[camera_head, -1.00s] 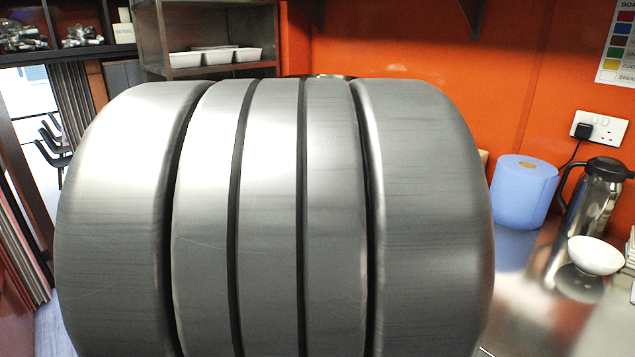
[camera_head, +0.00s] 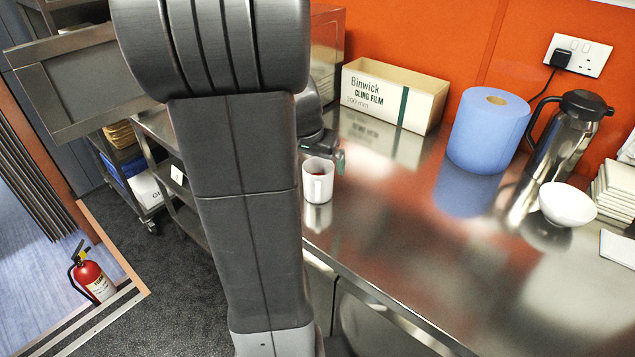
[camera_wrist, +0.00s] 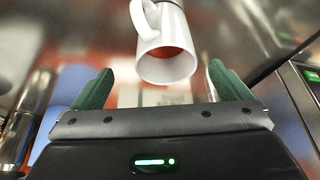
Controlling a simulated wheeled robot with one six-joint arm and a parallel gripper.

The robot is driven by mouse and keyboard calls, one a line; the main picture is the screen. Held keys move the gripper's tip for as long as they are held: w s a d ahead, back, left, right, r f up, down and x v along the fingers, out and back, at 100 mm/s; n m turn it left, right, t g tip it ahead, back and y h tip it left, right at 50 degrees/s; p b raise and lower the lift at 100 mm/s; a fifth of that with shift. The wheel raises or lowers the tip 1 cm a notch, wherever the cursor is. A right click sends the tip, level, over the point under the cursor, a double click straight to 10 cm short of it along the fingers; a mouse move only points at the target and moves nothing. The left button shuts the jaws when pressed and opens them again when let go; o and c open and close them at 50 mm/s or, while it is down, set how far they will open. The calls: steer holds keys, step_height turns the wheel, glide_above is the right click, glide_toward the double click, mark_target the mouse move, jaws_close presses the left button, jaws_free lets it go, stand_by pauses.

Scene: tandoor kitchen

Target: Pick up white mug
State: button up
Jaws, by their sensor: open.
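The white mug (camera_head: 318,181) stands upright on the steel counter near its front edge in the head view. In the head view only part of my gripper (camera_head: 339,160) shows, close behind the mug; my arm hides the rest.
On the counter (camera_head: 400,240) stand a cling film box (camera_head: 393,97), a blue paper roll (camera_head: 487,132), a steel jug (camera_head: 572,140), a white bowl (camera_head: 567,204) and stacked white items (camera_head: 615,188). The counter right of the mug is clear. A fire extinguisher (camera_head: 93,277) stands on the floor.

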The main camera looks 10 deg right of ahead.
mark_target(318, 171)
steer(key=shift+w+a+x, duration=0.1)
steer(key=shift+w+x, duration=0.1)
steer(key=shift+x, duration=1.5)
steer(key=shift+w+a+x, duration=0.1)
steer(key=shift+w+x, duration=0.1)
steer(key=shift+x, duration=1.55)
steer(key=shift+r, duration=0.15)
steer(key=shift+c, duration=0.3)
steer(key=c, duration=1.1)
steer(key=shift+c, duration=1.2)
steer(key=shift+r, duration=0.1)
